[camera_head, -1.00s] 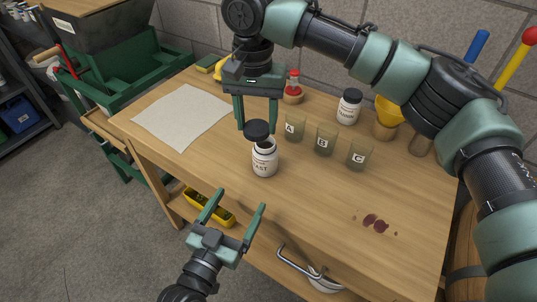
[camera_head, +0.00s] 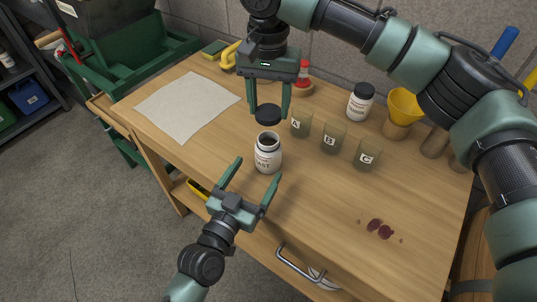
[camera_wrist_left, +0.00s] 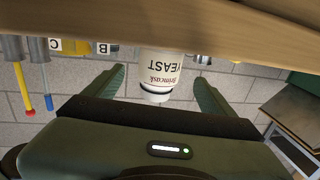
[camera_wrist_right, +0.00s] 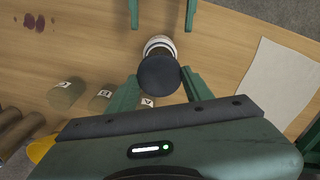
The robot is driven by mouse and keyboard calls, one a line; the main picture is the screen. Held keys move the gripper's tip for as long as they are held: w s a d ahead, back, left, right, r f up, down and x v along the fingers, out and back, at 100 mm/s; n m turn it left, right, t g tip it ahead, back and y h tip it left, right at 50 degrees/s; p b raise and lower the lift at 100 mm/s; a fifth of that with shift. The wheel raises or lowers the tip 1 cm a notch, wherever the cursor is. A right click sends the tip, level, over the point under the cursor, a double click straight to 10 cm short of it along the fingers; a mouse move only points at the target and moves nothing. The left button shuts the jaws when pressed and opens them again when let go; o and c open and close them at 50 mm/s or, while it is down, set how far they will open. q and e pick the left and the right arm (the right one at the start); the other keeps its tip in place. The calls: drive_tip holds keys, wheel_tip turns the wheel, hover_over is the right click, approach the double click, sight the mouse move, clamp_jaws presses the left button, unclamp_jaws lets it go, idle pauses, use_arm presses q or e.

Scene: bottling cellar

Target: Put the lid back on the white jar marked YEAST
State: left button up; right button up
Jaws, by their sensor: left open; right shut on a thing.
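The white jar marked YEAST (camera_head: 267,160) stands upright on the table with its mouth uncovered; it shows upside down in the left wrist view (camera_wrist_left: 162,68). My right gripper (camera_head: 269,112) is shut on the black lid (camera_head: 268,117), held above and a little behind the jar. In the right wrist view the lid (camera_wrist_right: 159,77) hides part of the jar (camera_wrist_right: 160,43). My left gripper (camera_head: 258,172) is open and empty, just in front of the jar.
Beakers A (camera_head: 301,122), B (camera_head: 332,138) and C (camera_head: 367,155) stand right of the jar. A pale sheet (camera_head: 187,103) lies left; dark red stains (camera_head: 379,229) mark the front right.

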sight(268, 152)
use_arm(q)
drive_tip(key=x, duration=0.7)
drive_tip(key=shift+w+d, duration=0.15)
drive_tip(key=shift+w, duration=0.05)
clamp_jaws()
use_arm(e)
drive_tip(key=shift+f, duration=2.5)
